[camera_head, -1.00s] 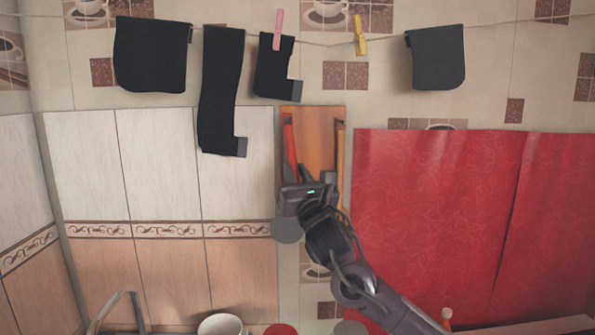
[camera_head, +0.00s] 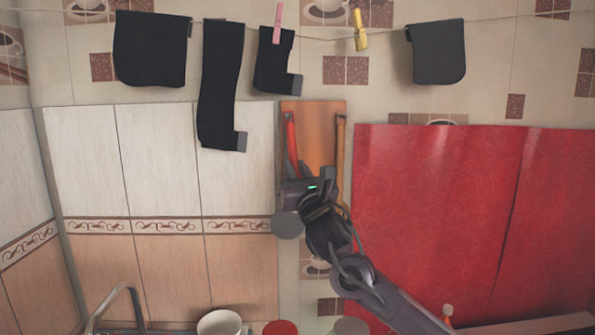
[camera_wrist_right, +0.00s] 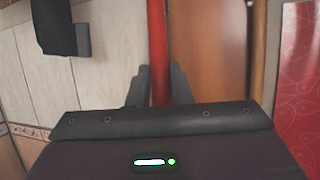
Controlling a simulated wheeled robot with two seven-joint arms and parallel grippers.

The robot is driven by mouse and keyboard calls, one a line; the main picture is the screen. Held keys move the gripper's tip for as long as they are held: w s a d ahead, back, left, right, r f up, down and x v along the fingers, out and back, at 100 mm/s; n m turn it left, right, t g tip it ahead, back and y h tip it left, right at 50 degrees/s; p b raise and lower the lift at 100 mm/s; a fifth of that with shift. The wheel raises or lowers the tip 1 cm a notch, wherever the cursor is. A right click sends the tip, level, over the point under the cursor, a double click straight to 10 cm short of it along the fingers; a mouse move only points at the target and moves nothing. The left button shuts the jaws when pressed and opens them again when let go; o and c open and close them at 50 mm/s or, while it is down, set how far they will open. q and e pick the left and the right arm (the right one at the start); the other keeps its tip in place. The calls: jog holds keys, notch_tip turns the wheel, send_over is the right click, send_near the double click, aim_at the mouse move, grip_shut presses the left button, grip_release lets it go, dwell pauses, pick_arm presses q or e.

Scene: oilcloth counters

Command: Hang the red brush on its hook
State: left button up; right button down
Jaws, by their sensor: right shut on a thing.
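The red brush (camera_head: 290,132) shows as a red upright handle in front of the left part of an orange-brown board (camera_head: 316,125) on the wall. My right gripper (camera_head: 299,172) is shut on this handle. In the right wrist view the handle (camera_wrist_right: 157,40) stands upright between the two fingers (camera_wrist_right: 160,82), and its lower part is hidden behind the gripper body. I cannot make out the hook, nor whether the brush touches the board. My left gripper is not in view.
A wooden handle (camera_head: 340,140) hangs along the board's right edge. A red cloth (camera_head: 430,220) covers the wall to the right. Dark cloths (camera_head: 221,85) hang from a line above. A white mug (camera_head: 220,323) and a faucet (camera_head: 122,292) are at the bottom.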

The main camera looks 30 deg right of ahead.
jog(key=c, duration=1.6)
grip_release()
jog(key=o, duration=0.4)
jog(key=shift+w, duration=0.2)
jog(key=shift+c, duration=0.2)
jog(key=b+v, duration=0.4)
jog(key=v, duration=0.4)
jog(key=shift+f, duration=0.1)
